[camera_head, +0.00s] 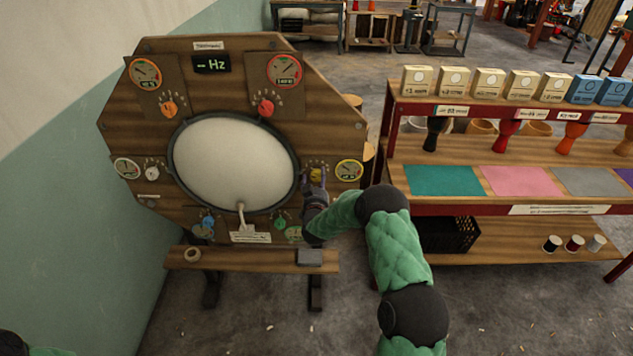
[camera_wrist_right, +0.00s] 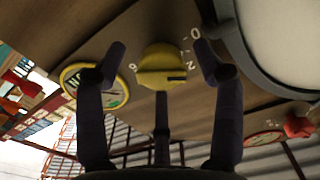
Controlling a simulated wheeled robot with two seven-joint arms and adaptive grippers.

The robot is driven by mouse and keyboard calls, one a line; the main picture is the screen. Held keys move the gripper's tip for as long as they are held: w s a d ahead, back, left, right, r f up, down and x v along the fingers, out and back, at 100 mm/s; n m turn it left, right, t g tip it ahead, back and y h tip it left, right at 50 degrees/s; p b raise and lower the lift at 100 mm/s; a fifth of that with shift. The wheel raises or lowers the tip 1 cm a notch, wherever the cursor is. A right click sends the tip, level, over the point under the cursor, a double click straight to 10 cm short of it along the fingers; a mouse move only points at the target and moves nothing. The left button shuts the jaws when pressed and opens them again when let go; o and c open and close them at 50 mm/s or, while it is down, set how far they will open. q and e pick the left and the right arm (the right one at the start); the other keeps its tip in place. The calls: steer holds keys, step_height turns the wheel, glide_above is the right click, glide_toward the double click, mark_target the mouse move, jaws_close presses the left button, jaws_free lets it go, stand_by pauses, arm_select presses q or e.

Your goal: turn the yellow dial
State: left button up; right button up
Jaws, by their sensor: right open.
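The yellow dial (camera_head: 316,174) sits on the right side of the wooden drum panel (camera_head: 130,90), beside a yellow-rimmed gauge (camera_head: 349,171). My right gripper (camera_head: 314,186) is at the dial and partly covers it in the head view. In the right wrist view the yellow dial (camera_wrist_right: 162,66) lies between the open fingers of my right gripper (camera_wrist_right: 160,58), with a gap on both sides. Printed marks ring the dial. My left gripper is not in view; only a bit of green sleeve shows at the bottom left.
Orange (camera_head: 169,108), red (camera_head: 266,107), white (camera_head: 152,173), blue (camera_head: 208,222) and green (camera_head: 280,222) dials surround the round drumhead (camera_head: 230,165). A narrow ledge (camera_head: 225,259) runs below. A shelf (camera_head: 430,209) with boxes and goblet drums stands at right.

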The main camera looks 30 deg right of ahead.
steer(key=c, duration=1.2)
steer(key=shift+o, duration=0.2)
steer(key=shift+a+f, duration=0.1)
steer(key=shift+f, duration=0.1)
